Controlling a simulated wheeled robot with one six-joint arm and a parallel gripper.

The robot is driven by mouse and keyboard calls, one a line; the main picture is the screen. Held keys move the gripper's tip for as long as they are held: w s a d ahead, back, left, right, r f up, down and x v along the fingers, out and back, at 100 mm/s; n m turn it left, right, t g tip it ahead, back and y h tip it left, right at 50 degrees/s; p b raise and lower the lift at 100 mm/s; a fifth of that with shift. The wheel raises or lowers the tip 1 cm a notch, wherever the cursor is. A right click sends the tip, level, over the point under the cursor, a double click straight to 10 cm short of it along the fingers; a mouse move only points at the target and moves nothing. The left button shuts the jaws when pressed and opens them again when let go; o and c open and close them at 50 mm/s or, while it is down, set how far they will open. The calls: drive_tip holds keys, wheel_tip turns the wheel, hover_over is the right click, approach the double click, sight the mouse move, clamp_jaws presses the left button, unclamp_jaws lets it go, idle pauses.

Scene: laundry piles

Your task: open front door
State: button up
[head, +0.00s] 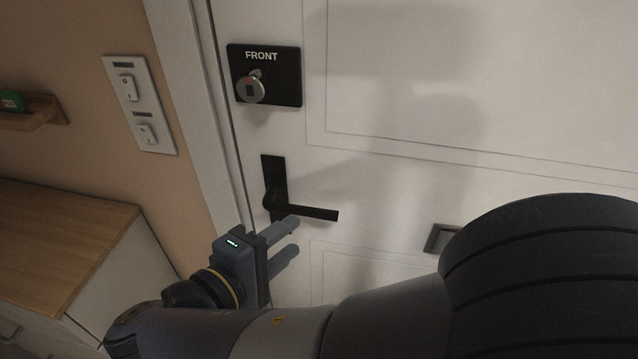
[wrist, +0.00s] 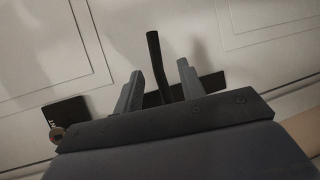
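The white front door (head: 400,120) fills the right of the head view and looks closed against its frame. Its black lever handle (head: 310,212) points right from a black plate. Above it is a black plate marked FRONT (head: 283,85) with a round silver knob (head: 251,90). My gripper (head: 290,242) is just below and in front of the handle, its two fingers apart. In the wrist view the handle (wrist: 154,65) shows between the two spread fingers (wrist: 160,88). I cannot tell whether a finger touches it.
A white switch panel (head: 140,104) is on the tan wall left of the door frame (head: 195,110). A wood-topped cabinet (head: 60,240) stands at the lower left, below a small shelf (head: 35,115). A small square metal fitting (head: 438,238) is on the door, partly behind my arm.

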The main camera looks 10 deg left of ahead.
sight(310, 215)
drive_tip(key=x, duration=1)
drive_tip(key=shift+w+a+r+p, duration=0.3)
drive_tip(key=shift+a+r+p, duration=0.05)
drive_tip(key=shift+c, duration=0.4)
clamp_jaws()
